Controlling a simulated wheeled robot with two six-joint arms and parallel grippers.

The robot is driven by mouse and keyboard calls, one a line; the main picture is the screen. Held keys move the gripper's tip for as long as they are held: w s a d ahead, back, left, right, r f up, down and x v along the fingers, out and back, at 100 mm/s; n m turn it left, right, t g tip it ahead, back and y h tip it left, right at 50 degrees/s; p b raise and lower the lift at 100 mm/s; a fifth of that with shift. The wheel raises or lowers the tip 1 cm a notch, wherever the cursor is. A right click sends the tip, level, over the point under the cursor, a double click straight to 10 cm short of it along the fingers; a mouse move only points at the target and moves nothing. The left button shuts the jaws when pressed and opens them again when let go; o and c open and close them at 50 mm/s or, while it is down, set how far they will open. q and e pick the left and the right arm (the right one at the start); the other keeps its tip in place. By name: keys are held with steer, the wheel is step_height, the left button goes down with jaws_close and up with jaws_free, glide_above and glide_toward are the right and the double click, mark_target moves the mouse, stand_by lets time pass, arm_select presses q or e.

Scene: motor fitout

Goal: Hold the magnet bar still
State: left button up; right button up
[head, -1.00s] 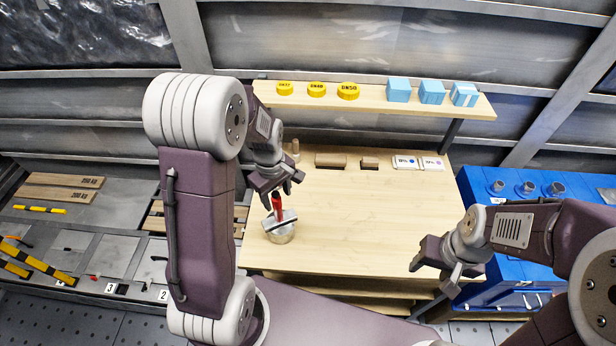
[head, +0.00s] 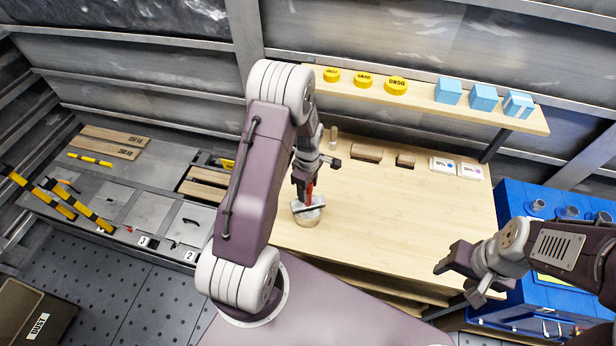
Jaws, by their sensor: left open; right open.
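The magnet bar (head: 309,208) lies across the top of a round metal-and-wood pot (head: 307,220) at the left of the wooden bench. A red upright handle (head: 309,189) rises from the bar. My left gripper (head: 307,186) points down over the red handle, with its fingers at or around the handle's upper part. It is open; whether a finger touches the handle cannot be told. My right gripper (head: 458,284) is open and empty, in front of the bench's right front edge, well away from the bar.
Wooden blocks (head: 367,152) and two white cards (head: 455,168) lie at the bench's back. A shelf (head: 420,98) above holds yellow discs (head: 397,86) and light-blue boxes (head: 484,97). A blue cabinet (head: 520,230) stands right. The bench's middle is clear.

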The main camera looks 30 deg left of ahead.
arm_select(q)
steer(key=shift+f, duration=0.85)
steer(key=shift+d, duration=0.1)
jaws_close()
stand_by(0.6)
steer(key=c, duration=0.9)
jaws_free()
jaws_close()
